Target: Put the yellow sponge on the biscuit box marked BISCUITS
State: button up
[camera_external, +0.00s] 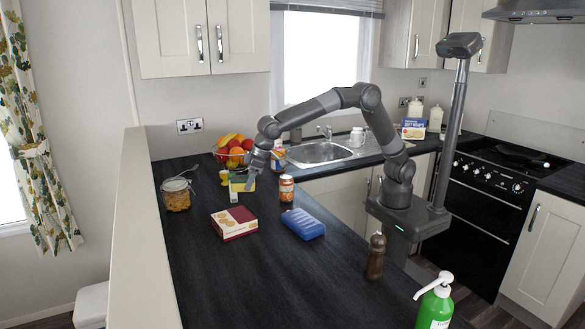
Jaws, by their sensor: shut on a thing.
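The biscuit box (234,222) lies flat on the dark worktop, cream and dark red with round biscuits pictured on it. Its lettering is too small to read. My gripper (242,186) is over the worktop, behind the box and apart from it, pointing down. It is shut on a small yellow thing, which I take for the yellow sponge (236,186). The fingers partly hide it, and I cannot tell whether it touches the worktop.
A fruit bowl (233,153) stands behind my gripper, a clip-top jar (176,195) to the left. A red-labelled jar (286,188) and a blue packet (303,224) are to the right. A brown mill (375,256) stands nearer.

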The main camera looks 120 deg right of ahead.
send_over(244, 215)
jog(key=s, duration=0.2)
jog(key=f, duration=0.3)
jog(key=shift+w+a+f, duration=0.15)
jog(key=shift+w+f, duration=0.1)
jog(key=shift+f, duration=2)
jog(key=shift+f, duration=0.15)
jog(key=o, duration=1)
